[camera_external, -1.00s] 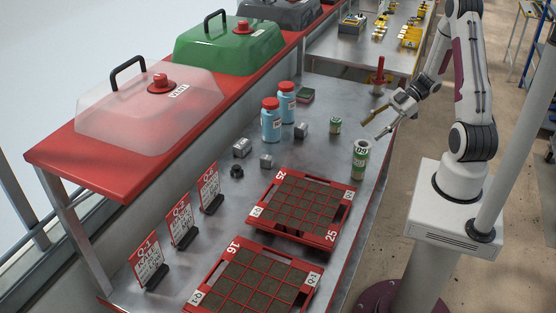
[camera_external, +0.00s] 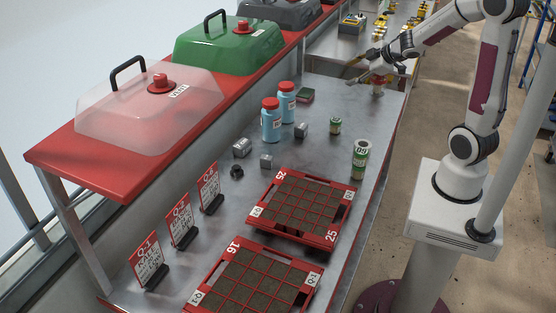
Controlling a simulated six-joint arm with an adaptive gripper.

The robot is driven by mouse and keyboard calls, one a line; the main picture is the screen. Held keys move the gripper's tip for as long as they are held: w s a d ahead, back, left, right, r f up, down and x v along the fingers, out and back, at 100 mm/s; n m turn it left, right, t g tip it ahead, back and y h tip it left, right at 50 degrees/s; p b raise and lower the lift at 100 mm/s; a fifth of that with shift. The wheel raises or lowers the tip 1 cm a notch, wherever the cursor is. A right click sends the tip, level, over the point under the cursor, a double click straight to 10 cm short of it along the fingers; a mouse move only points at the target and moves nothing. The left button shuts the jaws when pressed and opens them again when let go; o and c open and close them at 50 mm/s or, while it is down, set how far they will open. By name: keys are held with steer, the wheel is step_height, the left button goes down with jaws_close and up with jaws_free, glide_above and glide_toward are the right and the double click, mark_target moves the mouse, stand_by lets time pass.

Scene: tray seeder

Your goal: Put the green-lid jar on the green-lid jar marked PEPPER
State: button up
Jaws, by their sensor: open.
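A small jar with a green lid (camera_external: 335,125) stands upright on the metal bench. A larger green-and-white jar (camera_external: 360,160) stands upright nearer the camera, to its right, close to the bench's right edge. The two are apart. The larger one's label carries dark characters; I cannot read PEPPER on either. My gripper (camera_external: 354,71) is open and empty above the far end of the bench, beyond both jars and touching neither.
Two blue bottles with red lids (camera_external: 271,122) stand left of the small jar. Grey blocks (camera_external: 242,148) lie nearby. Red seed trays (camera_external: 301,208) fill the near bench. A red-and-yellow item (camera_external: 378,88) is partly hidden under my gripper.

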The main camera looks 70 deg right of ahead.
steer(key=s+a+r+m+g+h, duration=0.1)
steer(key=s+a+r+m, duration=0.3)
steer(key=s+a+r, duration=0.25)
steer(key=s+a+f+m+g+y, duration=0.2)
steer(key=s+a+y, duration=0.2)
steer(key=s+a, duration=1)
steer(key=a, duration=0.4)
steer(key=shift+s+g+y, duration=0.15)
steer(key=shift+g+y, duration=0.15)
steer(key=shift+y, duration=0.1)
